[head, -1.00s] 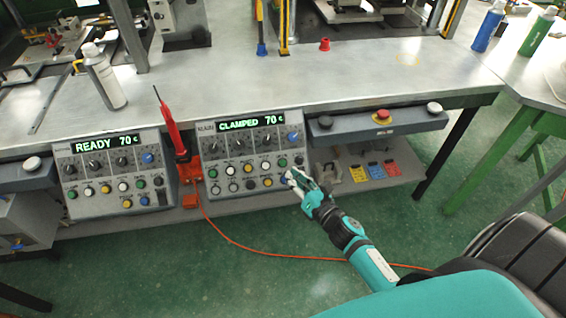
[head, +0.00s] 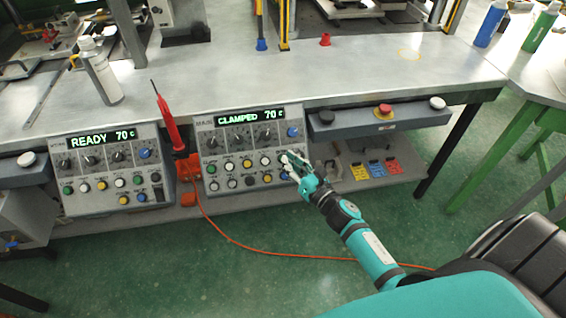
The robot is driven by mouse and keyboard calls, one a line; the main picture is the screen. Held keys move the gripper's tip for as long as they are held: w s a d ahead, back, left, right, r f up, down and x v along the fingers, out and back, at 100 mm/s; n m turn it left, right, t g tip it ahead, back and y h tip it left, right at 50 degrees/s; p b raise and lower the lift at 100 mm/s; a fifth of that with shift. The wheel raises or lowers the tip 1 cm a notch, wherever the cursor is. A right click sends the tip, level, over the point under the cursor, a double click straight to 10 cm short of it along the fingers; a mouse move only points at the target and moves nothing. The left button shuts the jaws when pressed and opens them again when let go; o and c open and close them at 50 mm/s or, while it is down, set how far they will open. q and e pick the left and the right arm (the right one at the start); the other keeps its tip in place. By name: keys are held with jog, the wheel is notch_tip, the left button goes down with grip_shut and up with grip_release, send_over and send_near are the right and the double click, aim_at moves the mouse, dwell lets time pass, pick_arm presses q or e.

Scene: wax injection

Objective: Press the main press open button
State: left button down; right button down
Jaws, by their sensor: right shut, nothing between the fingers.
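The main press panel (head: 222,141) is a grey box on the front of the bench. Its green display (head: 250,116) reads "CLAMPED 70 C". Below the display are knobs and two rows of coloured buttons. My right gripper (head: 287,159) is shut and empty, with its fingertips in front of the panel's right edge. It covers some buttons at the right end of the rows. I cannot tell whether the fingertips touch a button. Which button is the open button is too small to read. My left gripper is not in view.
A second panel (head: 108,196) reading "READY 70 C" stands to the left. A red soldering-iron-like tool (head: 168,125) stands between the panels, with an orange cable on the floor. Right of the main panel, a grey bar (head: 350,124) carries a red button (head: 384,110). Bottles stand on the bench.

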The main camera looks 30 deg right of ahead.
jog(key=w+f+b, duration=0.1)
jog(key=w+d+f+b, duration=0.1)
jog(key=w+f, duration=0.1)
jog(key=shift+b, duration=0.3)
jog(key=shift+w, duration=0.25)
dwell(1.1)
jog(key=shift+w+d+f+b, duration=0.1)
jog(key=shift+w+f+b, duration=0.2)
jog(key=shift+b, duration=0.25)
